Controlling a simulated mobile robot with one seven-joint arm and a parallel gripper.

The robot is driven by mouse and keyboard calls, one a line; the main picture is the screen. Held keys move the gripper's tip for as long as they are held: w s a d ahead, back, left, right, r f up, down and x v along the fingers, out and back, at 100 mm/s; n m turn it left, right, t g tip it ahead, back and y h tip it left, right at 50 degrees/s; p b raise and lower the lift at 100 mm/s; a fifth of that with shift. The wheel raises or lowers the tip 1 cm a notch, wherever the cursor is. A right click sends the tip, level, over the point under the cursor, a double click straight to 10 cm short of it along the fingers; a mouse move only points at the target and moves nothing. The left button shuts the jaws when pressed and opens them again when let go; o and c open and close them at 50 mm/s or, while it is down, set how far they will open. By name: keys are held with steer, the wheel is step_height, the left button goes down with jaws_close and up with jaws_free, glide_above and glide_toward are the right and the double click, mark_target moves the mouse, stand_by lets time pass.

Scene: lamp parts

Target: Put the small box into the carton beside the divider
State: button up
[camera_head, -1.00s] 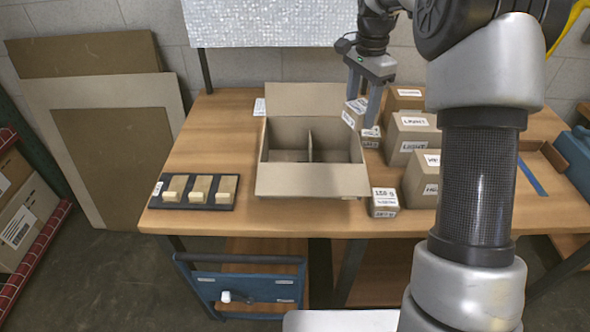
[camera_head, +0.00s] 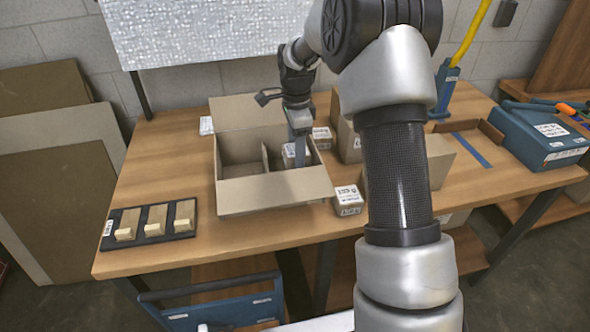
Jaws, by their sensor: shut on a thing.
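The open carton (camera_head: 275,191) stands on the table with its back flap raised. An upright divider (camera_head: 265,158) splits it into a left and a right compartment. My gripper (camera_head: 297,150) points down over the right compartment and is shut on a small box (camera_head: 288,151) with a white label. The small box appears within the outline of the right compartment, to the right of the divider. A finger covers part of it, and I cannot tell whether it touches the carton floor. The left compartment looks empty.
Another small labelled box (camera_head: 349,200) stands at the carton's front right, and one (camera_head: 322,137) behind it. Larger boxes (camera_head: 437,160) stand to the right, partly behind my arm. A black rack with wooden blocks (camera_head: 155,222) lies at front left.

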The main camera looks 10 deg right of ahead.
steer(key=shift+f+b, duration=0.3)
steer(key=shift+f, duration=2.6)
steer(key=shift+f, duration=0.1)
steer(key=o, duration=1.2)
steer(key=shift+o, duration=0.2)
